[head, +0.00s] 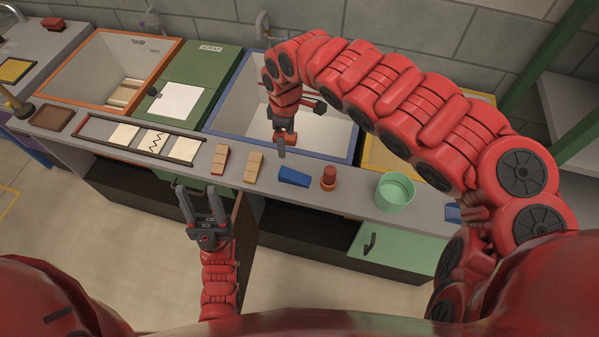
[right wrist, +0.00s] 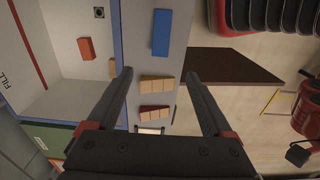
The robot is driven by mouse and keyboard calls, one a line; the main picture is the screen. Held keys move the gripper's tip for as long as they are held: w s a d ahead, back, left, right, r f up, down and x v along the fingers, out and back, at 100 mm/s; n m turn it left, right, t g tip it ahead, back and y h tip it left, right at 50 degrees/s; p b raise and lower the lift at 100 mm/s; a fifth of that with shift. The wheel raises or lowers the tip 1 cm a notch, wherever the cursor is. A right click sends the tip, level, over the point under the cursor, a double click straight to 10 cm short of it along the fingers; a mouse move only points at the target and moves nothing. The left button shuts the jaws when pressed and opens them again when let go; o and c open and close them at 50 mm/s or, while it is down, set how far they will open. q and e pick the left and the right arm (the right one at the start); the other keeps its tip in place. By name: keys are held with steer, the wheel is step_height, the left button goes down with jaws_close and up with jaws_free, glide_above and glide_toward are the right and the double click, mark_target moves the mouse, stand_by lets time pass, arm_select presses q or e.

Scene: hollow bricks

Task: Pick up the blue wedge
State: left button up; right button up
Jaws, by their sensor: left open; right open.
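The blue wedge (head: 293,177) lies on the grey counter ledge in front of the blue-rimmed bin. It also shows in the right wrist view (right wrist: 161,33), beyond my right fingertips and apart from them. My right gripper (head: 282,150) hangs just behind and left of the wedge in the head view. In the right wrist view the right gripper (right wrist: 159,76) is open, with nothing between its fingers touching them. My left gripper (head: 198,190) is open and empty in front of the counter, left of the wedge.
A tan block (head: 254,166) and a red-and-tan block (head: 221,160) lie left of the wedge. A red-brown peg (head: 328,178) and a green cup (head: 395,192) stand right of it. The blue-rimmed bin (head: 227,88) lies behind. A blue piece (head: 453,213) shows beside my arm.

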step_height(320, 180, down, 3)
steer(key=b, duration=0.1)
steer(key=p, duration=0.2)
glide_above(292, 175)
steer(key=f, duration=0.5)
steer(key=a+f, duration=0.1)
steer(key=f, duration=0.1)
steer(key=shift+f, duration=0.4)
steer(key=shift+d+f, duration=0.1)
steer(key=shift+f, duration=0.5)
steer(key=shift+f+p, duration=0.3)
steer(key=shift+f, duration=0.05)
steer(key=f, duration=0.1)
steer(key=f+p, duration=0.1)
steer(key=f, duration=0.1)
steer(key=shift+d+f, duration=0.3)
steer(key=shift+f, duration=0.1)
steer(key=shift+d+f, duration=0.15)
steer(key=shift+f, duration=0.3)
jaws_close()
